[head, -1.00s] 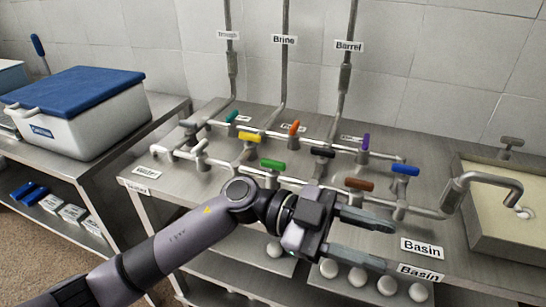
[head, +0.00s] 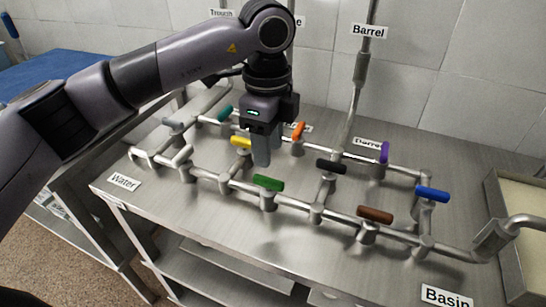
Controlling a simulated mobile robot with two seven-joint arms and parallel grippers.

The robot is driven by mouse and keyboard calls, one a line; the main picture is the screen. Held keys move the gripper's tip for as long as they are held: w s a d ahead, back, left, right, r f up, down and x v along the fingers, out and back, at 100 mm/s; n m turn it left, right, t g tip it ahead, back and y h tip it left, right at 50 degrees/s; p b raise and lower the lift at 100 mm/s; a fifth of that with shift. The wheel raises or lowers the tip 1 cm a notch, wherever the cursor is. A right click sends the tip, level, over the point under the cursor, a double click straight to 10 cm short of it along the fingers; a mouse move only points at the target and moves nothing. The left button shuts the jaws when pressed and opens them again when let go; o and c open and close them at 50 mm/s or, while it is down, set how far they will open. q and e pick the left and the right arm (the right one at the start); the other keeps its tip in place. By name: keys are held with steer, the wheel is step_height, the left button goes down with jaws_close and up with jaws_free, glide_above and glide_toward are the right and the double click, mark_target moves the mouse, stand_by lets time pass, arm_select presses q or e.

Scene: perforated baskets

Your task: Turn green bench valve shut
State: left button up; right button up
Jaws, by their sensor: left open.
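The green valve handle (head: 268,183) sits on the front pipe run of the steel bench, lying roughly along its pipe. My left gripper (head: 262,160) points down from above, just behind and above the green handle, apart from it as far as I can tell. Its fingers overlap from this side; it is open with nothing visible between them. A separate teal handle (head: 225,113) stands at the back left. My right gripper is not in view.
Close around are a yellow handle (head: 241,142), an orange handle (head: 299,131), a black handle (head: 330,166) and a brown handle (head: 375,214). Blue (head: 432,194) and purple (head: 384,152) handles stand to the right. A basin (head: 515,240) is at the right edge.

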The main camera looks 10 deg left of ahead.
mark_target(269, 179)
arm_select(q)
steer(key=shift+s+f+p, duration=0.15)
steer(key=shift+f+p, duration=0.4)
steer(key=shift+f, duration=2.95)
jaws_close()
